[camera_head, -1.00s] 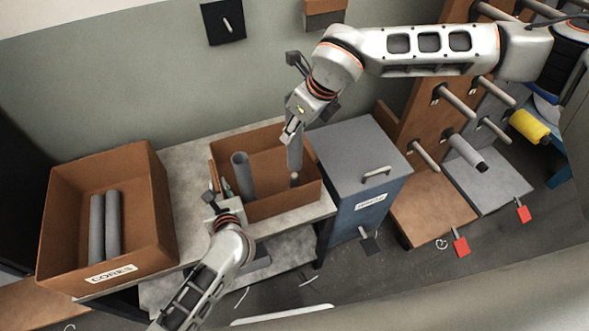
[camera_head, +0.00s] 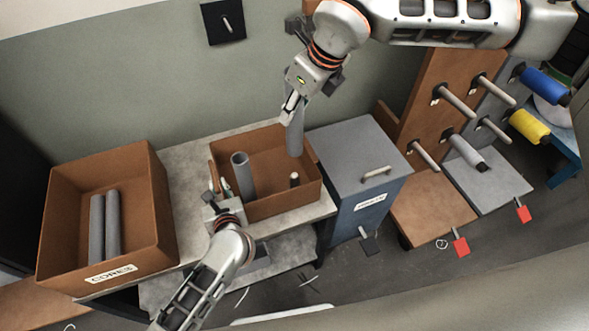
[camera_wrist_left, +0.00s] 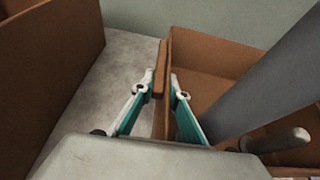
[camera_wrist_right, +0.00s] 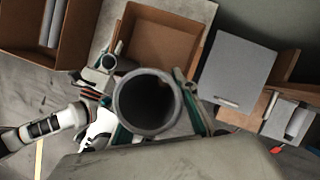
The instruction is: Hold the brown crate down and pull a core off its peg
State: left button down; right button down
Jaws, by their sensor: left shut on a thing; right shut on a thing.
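The brown crate (camera_head: 278,206) stands on a grey bench. My left gripper (camera_head: 214,190) is shut on its left wall; the left wrist view shows the fingers (camera_wrist_left: 160,84) on either side of the wall edge (camera_wrist_left: 160,110). One grey core (camera_head: 243,176) stands upright in the crate. A short bare peg (camera_head: 295,180) stands to its right. My right gripper (camera_head: 291,104) is shut on another grey core (camera_head: 296,138), held roughly upright with its lower end above the bare peg. The right wrist view shows this core's open end (camera_wrist_right: 148,76) between the fingers.
A larger brown box (camera_head: 150,225) labelled CORES, with two grey cores (camera_head: 104,228) inside, is at the left. A grey-lidded blue bin (camera_head: 350,145) stands close to the crate's right. A pegged rack (camera_head: 440,120) with yellow (camera_head: 528,126) and blue (camera_head: 545,85) spools is farther right.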

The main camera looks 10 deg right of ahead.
dwell(0.4)
pick_arm(q)
jog(key=c, duration=1.9)
grip_release()
jog(key=v, duration=1.2)
jog(key=shift+r, duration=0.1)
